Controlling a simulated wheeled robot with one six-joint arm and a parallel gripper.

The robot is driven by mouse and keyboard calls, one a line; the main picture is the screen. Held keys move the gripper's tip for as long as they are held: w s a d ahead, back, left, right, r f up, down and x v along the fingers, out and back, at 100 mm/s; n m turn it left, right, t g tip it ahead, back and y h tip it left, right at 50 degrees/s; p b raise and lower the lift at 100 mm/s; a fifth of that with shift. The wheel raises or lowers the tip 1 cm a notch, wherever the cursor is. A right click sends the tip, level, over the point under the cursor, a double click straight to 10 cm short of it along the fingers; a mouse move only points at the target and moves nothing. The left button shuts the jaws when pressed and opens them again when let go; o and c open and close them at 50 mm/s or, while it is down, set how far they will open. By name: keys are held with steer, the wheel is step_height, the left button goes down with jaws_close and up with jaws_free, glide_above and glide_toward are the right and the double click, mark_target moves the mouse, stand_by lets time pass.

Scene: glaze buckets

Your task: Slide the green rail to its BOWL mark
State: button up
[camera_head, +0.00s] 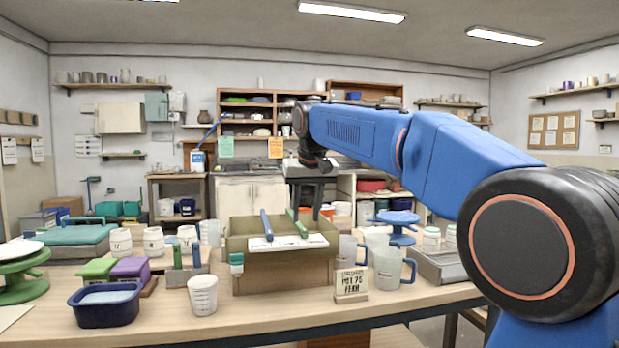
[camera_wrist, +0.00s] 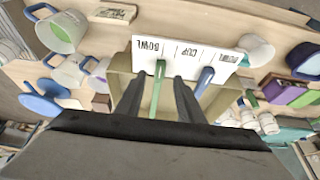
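The green rail (camera_head: 297,222) lies across the top of a tan open box (camera_head: 285,275), to the right of a blue rail (camera_head: 266,225). In the wrist view, the green rail (camera_wrist: 157,92) stands between my gripper's two dark fingers (camera_wrist: 158,95), with a gap on each side. My gripper is open and empty; fingertip depth relative to the rail is hard to judge. The white label strip (camera_wrist: 172,43) appears upside down, with BOWL at left, CUP in the middle and a third word at right. The green rail's end is by the CUP-side end of BOWL.
A lettered sign (camera_head: 351,283) and clear jugs (camera_head: 388,268) stand right of the box. A white cup (camera_head: 203,295), a dark blue tub (camera_head: 105,303) and green and purple blocks (camera_head: 130,268) are at left. The table's front edge is partly bare.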

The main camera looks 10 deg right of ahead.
steer(key=v, duration=1.2)
steer(key=shift+r, duration=0.35)
steer(key=shift+s, duration=0.1)
steer(key=s+d+f, duration=0.3)
steer(key=s+f, duration=0.9)
steer(key=f, duration=0.2)
steer(key=s+d+f, duration=0.4)
steer(key=s+f, duration=0.7)
steer(key=f, duration=0.3)
steer(key=s+d+f, duration=0.3)
steer(key=s+f, duration=0.9)
steer(key=f, duration=0.3)
steer(key=shift+s+d, duration=0.3)
steer(key=shift+d, duration=0.05)
